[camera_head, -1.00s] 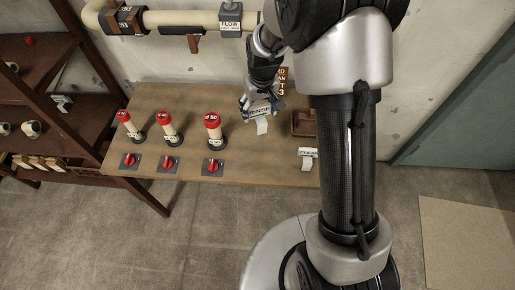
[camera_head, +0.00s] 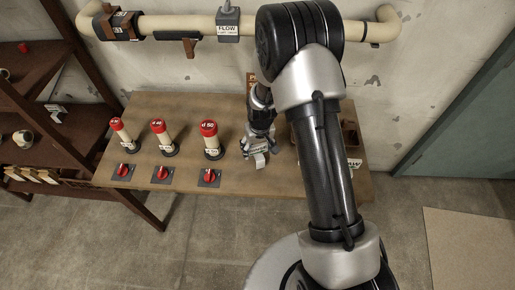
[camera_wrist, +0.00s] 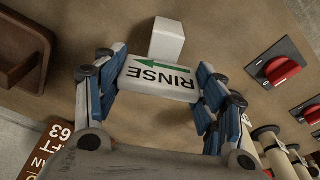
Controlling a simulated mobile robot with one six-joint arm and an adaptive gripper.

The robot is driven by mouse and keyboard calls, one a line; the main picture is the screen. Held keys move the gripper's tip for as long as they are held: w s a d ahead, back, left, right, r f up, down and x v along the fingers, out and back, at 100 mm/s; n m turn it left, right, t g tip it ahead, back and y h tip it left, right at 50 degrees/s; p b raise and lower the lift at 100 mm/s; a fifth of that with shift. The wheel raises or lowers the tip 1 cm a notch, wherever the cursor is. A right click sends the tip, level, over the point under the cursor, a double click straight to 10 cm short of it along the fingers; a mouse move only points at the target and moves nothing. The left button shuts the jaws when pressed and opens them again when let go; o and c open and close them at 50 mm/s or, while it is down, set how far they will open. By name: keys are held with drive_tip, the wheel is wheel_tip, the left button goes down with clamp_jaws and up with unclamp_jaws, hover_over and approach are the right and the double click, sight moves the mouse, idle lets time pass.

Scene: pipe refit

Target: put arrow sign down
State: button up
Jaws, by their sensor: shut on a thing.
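The arrow sign (camera_wrist: 160,78) is a white block with the word RINSE and a green arrow, upside down in the wrist view. A pale tab (camera_wrist: 167,38) sticks out from it. My gripper (camera_wrist: 152,84) is shut on the sign, with a blue-padded finger at each end of it. In the head view the sign (camera_head: 257,150) is small, low over or on the wooden table (camera_head: 232,181), right of the red-capped cylinders. I cannot tell whether it touches the table. My gripper (camera_head: 257,146) partly covers it there.
Red-capped cylinders (camera_head: 209,140) stand left of my gripper, with red knobs (camera_head: 208,177) in front of them. A brown tray (camera_head: 349,134) is at the right, partly behind my arm. A brown sign (camera_wrist: 41,150) also shows in the wrist view. Bare tabletop lies around the arrow sign.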

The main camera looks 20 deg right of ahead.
drive_tip(key=shift+r, duration=0.1)
drive_tip(key=shift+f, duration=0.25)
drive_tip(key=o, duration=1)
drive_tip(key=shift+r, duration=0.1)
